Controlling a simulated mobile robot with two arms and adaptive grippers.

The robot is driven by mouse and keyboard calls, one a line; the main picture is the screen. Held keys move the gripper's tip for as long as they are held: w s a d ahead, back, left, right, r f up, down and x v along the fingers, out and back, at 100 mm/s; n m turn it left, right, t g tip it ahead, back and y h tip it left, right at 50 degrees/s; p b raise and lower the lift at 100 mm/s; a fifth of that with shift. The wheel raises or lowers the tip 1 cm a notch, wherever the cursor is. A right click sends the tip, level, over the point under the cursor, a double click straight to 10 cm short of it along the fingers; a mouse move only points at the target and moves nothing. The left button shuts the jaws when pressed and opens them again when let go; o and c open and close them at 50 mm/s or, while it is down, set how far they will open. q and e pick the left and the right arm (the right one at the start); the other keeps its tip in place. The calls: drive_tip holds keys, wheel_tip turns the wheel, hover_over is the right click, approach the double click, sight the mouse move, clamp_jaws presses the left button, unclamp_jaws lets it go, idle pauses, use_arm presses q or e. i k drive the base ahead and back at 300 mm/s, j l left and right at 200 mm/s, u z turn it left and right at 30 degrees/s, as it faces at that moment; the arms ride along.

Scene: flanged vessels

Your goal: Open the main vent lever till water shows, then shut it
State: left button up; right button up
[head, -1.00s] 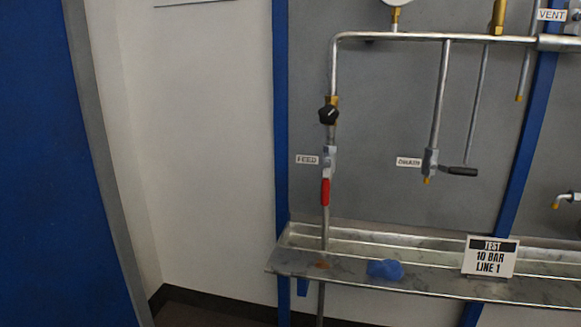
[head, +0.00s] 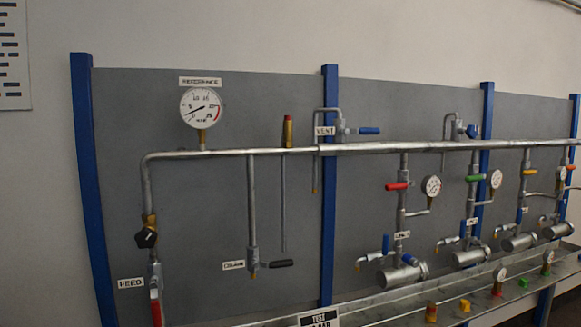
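The main vent valve stands on top of the main pipe (head: 390,148), by the VENT label (head: 325,131) in the head view. Its blue lever (head: 369,131) points right, roughly level. A thin vent tube (head: 315,160) bends over to the left of the valve and hangs down past the main pipe. No water shows at its end. Neither of my grippers is in view.
A reference gauge (head: 201,108) stands on the pipe's left part. The red feed lever (head: 156,309) and black drain lever (head: 281,263) hang below. Several branches with gauges, coloured levers and flanged vessels (head: 402,274) line the right. A metal trough (head: 375,304) runs beneath.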

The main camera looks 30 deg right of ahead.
sight(364, 131)
drive_tip(key=z, duration=1.35)
